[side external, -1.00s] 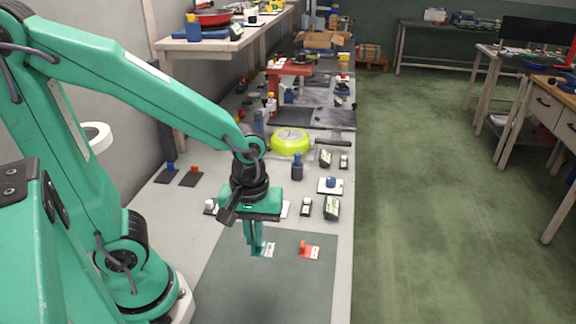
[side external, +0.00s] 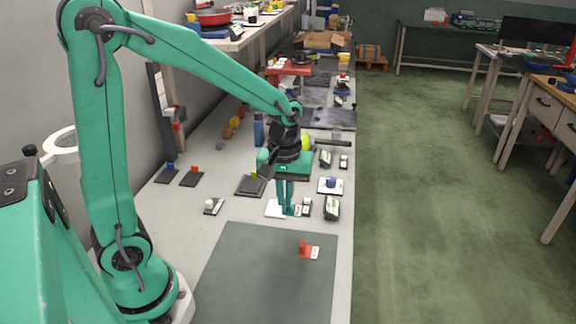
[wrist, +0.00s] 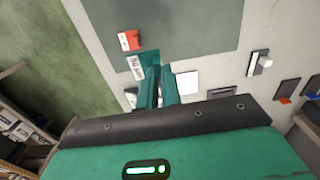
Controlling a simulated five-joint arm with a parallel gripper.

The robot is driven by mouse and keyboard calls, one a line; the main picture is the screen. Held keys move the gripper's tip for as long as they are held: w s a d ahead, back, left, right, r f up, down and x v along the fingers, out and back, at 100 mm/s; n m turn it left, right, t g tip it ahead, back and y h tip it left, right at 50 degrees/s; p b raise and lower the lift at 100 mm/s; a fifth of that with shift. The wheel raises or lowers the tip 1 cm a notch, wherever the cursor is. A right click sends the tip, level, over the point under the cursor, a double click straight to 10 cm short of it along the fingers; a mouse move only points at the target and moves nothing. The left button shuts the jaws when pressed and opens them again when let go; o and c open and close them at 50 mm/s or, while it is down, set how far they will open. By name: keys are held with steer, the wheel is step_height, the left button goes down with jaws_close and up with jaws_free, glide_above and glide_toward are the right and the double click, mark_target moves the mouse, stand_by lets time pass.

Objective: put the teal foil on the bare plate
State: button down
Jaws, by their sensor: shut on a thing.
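My gripper (side external: 286,211) is shut on the teal foil (side external: 297,210), whose white printed label sticks out to the right of the fingers. In the wrist view my gripper (wrist: 157,66) has the foil (wrist: 137,68) at the left of its fingertips. The teal of the foil blends with my fingers. A bare white plate (side external: 273,209) lies just left of my fingertips in the side view; it also shows right of them in the wrist view (wrist: 187,83). The foil is beside the plate's edge; its exact height above the table cannot be told.
A red foil piece (side external: 309,251) stands on the dark mat (side external: 260,275). A white plate with a blue piece (side external: 329,187), a dark plate with a yellow piece (side external: 249,187) and small boxed devices (side external: 332,208) stand around my gripper. The mat is otherwise clear.

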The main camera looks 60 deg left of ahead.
steer(key=shift+w+a+f, duration=0.1)
steer(key=shift+w+a, duration=1.1)
steer(key=shift+w, duration=0.2)
steer(key=a+f, duration=0.2)
steer(key=a, duration=0.1)
steer(key=w+a+f, duration=0.1)
steer(key=a+f, duration=0.1)
steer(key=a, duration=0.2)
steer(key=w+a+f, duration=0.1)
steer(key=a+f, duration=0.2)
steer(key=a, duration=0.1)
steer(key=shift+a, duration=0.25)
steer(key=shift+f, duration=2)
steer(key=shift+f, duration=0.15)
steer(key=c, duration=1.6)
jaws_free()
